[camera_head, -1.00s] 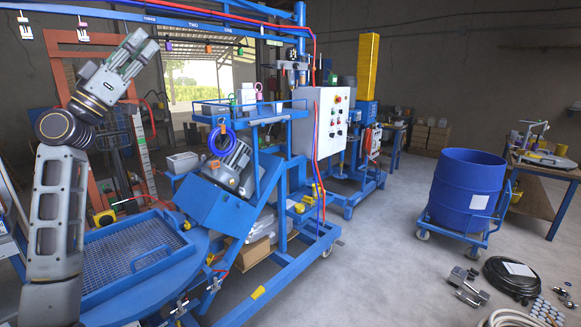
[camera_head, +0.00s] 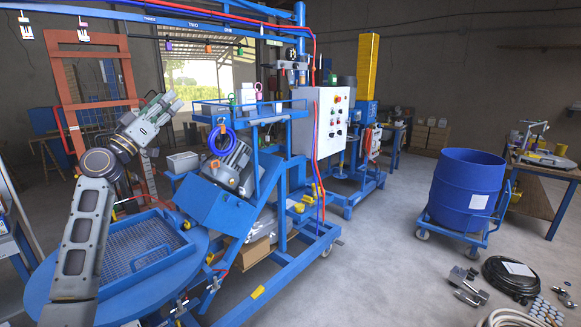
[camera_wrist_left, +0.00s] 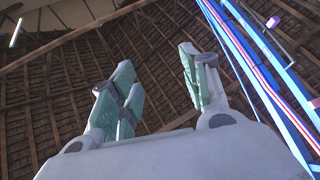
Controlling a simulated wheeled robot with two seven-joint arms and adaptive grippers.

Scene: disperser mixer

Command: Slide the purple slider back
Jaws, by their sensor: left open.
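A small purple slider (camera_head: 168,45) hangs from the thin dark rail below the blue overhead beam, at the upper left of the head view. My left gripper (camera_head: 172,103) is below it, apart from it, pointing up and to the right. In the left wrist view my left gripper (camera_wrist_left: 160,80) is open, its two green-grey fingers spread with nothing between them. A small pinkish-purple piece (camera_wrist_left: 273,22) shows near the blue beams there; I cannot tell whether it is the slider. My right gripper is out of view.
Other small coloured sliders hang along the same rail to the right. A round blue platform with a grate (camera_head: 145,245) lies below.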

